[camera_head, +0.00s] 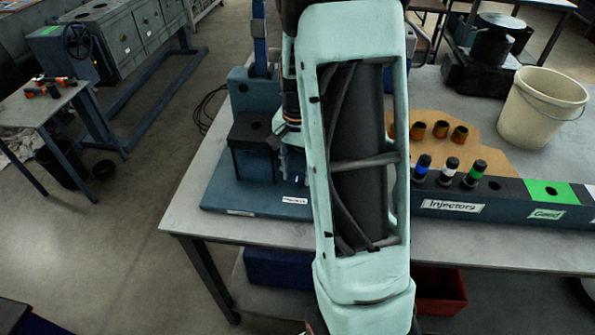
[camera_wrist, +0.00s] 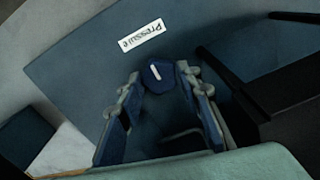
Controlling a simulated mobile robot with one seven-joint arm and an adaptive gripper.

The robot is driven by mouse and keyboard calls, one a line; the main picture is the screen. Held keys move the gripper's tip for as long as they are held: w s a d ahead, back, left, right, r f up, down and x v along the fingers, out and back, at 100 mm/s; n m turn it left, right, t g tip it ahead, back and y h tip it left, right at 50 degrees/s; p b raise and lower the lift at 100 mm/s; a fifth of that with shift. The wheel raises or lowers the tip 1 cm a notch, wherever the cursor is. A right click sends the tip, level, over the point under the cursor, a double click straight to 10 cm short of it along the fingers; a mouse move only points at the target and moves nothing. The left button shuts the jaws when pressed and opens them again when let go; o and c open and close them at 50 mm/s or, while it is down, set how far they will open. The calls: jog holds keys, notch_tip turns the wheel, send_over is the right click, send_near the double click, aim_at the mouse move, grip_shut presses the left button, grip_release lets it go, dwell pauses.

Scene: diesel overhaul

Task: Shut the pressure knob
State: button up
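The pressure knob (camera_wrist: 160,79) is a small dark blue knob with a white mark, seen in the wrist view beside the white "Pressure" label (camera_wrist: 142,36). My gripper (camera_wrist: 159,90) is open, with one finger to each side of the knob. I see gaps between the fingers and the knob, but cannot tell how deep it sits between them. In the head view the label (camera_head: 294,200) shows on the blue test stand base (camera_head: 255,203).
The blue stand carries a dark block (camera_head: 252,148) and an upright post close to my arm. To the right are the injector rack (camera_head: 455,208), several brown cups on a tan board (camera_head: 490,150), and a white bucket (camera_head: 541,108). The table's front strip is clear.

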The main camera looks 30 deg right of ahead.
aim_at(297, 176)
jog(key=shift+o, duration=1.4)
jog(key=shift+r, duration=0.1)
notch_tip(297, 176, up, 12)
